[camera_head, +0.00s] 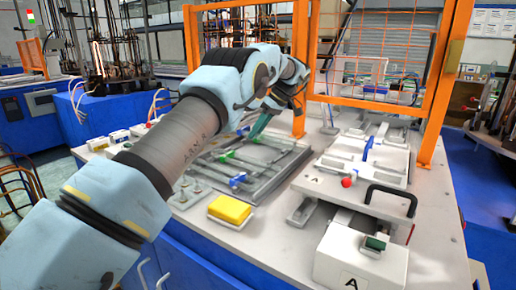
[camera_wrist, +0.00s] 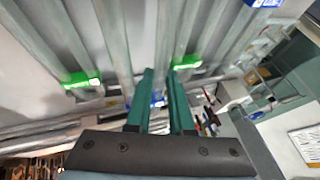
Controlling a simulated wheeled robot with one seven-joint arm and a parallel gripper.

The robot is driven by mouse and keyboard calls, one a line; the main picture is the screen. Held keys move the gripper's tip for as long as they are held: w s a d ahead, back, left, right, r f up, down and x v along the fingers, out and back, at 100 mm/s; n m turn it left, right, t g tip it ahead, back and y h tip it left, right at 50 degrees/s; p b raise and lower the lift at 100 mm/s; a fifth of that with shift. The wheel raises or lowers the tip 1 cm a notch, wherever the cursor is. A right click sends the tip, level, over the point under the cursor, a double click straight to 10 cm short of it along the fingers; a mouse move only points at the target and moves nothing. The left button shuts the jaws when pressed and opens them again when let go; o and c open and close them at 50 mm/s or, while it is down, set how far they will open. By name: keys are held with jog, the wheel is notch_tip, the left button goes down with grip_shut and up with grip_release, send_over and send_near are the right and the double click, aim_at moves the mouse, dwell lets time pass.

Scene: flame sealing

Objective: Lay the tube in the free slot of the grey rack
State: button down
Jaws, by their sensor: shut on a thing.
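The grey rack (camera_head: 275,181) lies flat on the white bench, with long parallel bars and green and blue pieces along it. In the wrist view, the rack's grey bars (camera_wrist: 113,40) run away from me beside two green pieces. My gripper (camera_head: 258,130) is over the far part of the rack, pointing down. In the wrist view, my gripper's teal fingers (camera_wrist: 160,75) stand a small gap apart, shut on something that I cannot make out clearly. The tube is not clearly distinguishable from the rack bars, and the free slot cannot be told.
A yellow block (camera_head: 230,209) sits at the rack's front. A white fixture with a black handle (camera_head: 391,199) and a red knob (camera_head: 347,182) stands to the right. Orange fence posts (camera_head: 301,70) rise behind the rack. A white box marked A (camera_head: 345,262) is at front right.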

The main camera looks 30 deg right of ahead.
aim_at(256, 157)
notch_tip(256, 157, down, 6)
jog(key=shift+r+p, duration=0.25)
jog(key=shift+p, duration=0.6)
jog(key=shift+f, duration=0.35)
jog(key=shift+s+a+f+b, duration=0.1)
jog(key=shift+a+f+b, duration=0.05)
jog(key=shift+f+b, duration=0.3)
jog(key=c, duration=1.1)
grip_release()
jog(key=shift+f, duration=0.15)
jog(key=shift+r, duration=0.3)
jog(key=p+v, duration=0.1)
jog(key=v, duration=0.3)
jog(key=p+v, duration=0.1)
jog(key=v, duration=0.2)
jog(key=p+v, duration=0.1)
jog(key=v, duration=0.3)
jog(key=shift+w+a+r, duration=0.1)
jog(key=shift+w+r, duration=0.15)
jog(key=shift+r, duration=0.3)
jog(key=shift+s+d+r+p, duration=0.2)
jog(key=shift+r+p, duration=0.2)
jog(key=shift+p, duration=0.85)
jog(key=shift+d+r+p, duration=0.1)
jog(key=shift+d+p, duration=0.05)
jog(key=shift+p, duration=0.5)
